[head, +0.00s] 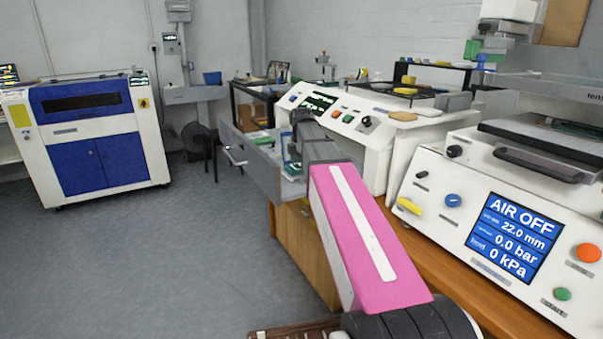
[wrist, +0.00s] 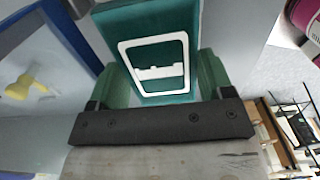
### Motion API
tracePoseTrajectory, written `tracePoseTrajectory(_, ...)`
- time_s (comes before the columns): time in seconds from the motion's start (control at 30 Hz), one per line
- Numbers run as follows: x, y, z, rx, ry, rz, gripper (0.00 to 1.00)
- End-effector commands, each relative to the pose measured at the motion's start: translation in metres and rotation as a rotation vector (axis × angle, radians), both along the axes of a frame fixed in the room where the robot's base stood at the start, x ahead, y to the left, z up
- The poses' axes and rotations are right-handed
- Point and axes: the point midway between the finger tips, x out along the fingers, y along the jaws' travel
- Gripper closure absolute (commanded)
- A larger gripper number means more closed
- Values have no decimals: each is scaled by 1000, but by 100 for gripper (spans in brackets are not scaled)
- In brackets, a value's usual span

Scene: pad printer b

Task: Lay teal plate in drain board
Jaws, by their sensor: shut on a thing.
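The teal plate (wrist: 150,20) is in the wrist view, with a white outlined emblem on its face. The green fingers of my gripper (wrist: 162,82) are on either side of it, shut on it. The plate's far end is cut off by the top of the picture. I cannot pick out the drain board with certainty in either view.
In the head view, an open grey drawer (head: 245,158) with green items juts out beside my arm. White machines (head: 480,225) stand on the wooden bench at right. A blue-and-white cabinet (head: 88,135) stands far left; the floor (head: 150,260) between is clear.

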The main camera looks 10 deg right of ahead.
Motion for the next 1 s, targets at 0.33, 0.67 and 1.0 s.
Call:
tracePoseTrajectory(0.33, 0, 0, 12, 0, 0, 0, 48)
tracePoseTrajectory(0.67, 0, 0, 23, 0, 0, 0, 48)
tracePoseTrajectory(1.0, 0, 0, 24, 0, 0, 0, 48)
